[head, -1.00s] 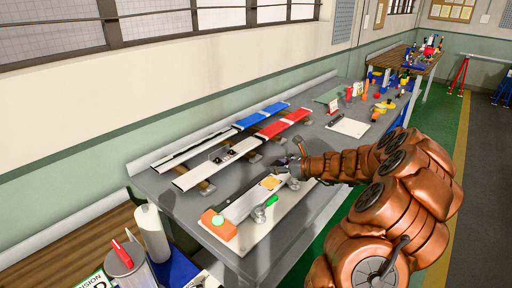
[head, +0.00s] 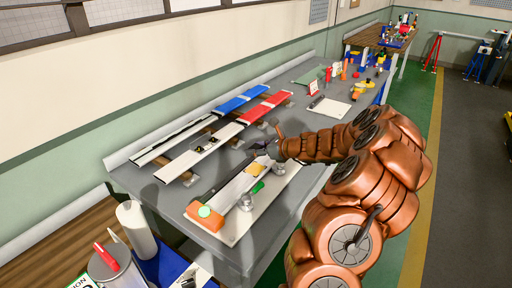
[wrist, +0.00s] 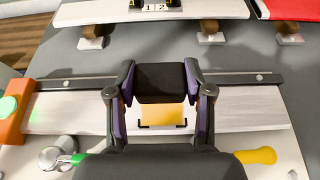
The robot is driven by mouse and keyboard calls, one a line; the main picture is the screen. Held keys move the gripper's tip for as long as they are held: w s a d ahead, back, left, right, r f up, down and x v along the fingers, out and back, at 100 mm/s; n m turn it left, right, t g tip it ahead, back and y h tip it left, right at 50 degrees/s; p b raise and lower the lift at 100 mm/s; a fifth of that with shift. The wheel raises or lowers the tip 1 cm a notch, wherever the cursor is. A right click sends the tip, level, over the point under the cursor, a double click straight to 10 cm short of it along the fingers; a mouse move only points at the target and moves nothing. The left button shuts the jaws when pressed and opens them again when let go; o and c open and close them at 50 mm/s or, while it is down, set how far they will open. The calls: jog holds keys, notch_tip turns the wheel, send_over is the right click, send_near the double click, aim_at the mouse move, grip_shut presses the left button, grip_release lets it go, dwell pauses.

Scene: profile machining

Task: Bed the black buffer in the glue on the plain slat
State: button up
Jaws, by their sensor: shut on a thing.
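My gripper (wrist: 160,88) is shut on the black buffer (wrist: 160,76), a dark block held level between the two fingers in the wrist view. The plain slat (wrist: 70,116) runs across that view, pale grey, with a dark strip along its far edge. A yellow-orange glue patch (wrist: 163,116) with black corner marks lies on the slat, just on the near side of the buffer in the picture. Whether the buffer touches the slat cannot be told. In the head view my gripper (head: 280,148) is over the slat's far end, beside the glue (head: 257,167); the buffer is hard to make out there.
An orange block (head: 204,217) with a green button stands at the slat's left end. A green handle (wrist: 78,158) with a metal knob and a yellow handle (wrist: 255,156) lie along the near side. Red-ended and blue-ended slats (head: 200,150) rest on wooden supports behind.

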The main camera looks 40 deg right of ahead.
aim_at(256, 170)
jog(key=shift+f+b, duration=1.3)
jog(key=shift+f, duration=1.65)
jog(key=shift+f+b, duration=0.3)
jog(key=shift+f, duration=0.4)
jog(key=o, duration=1.2)
jog(key=v, duration=1.2)
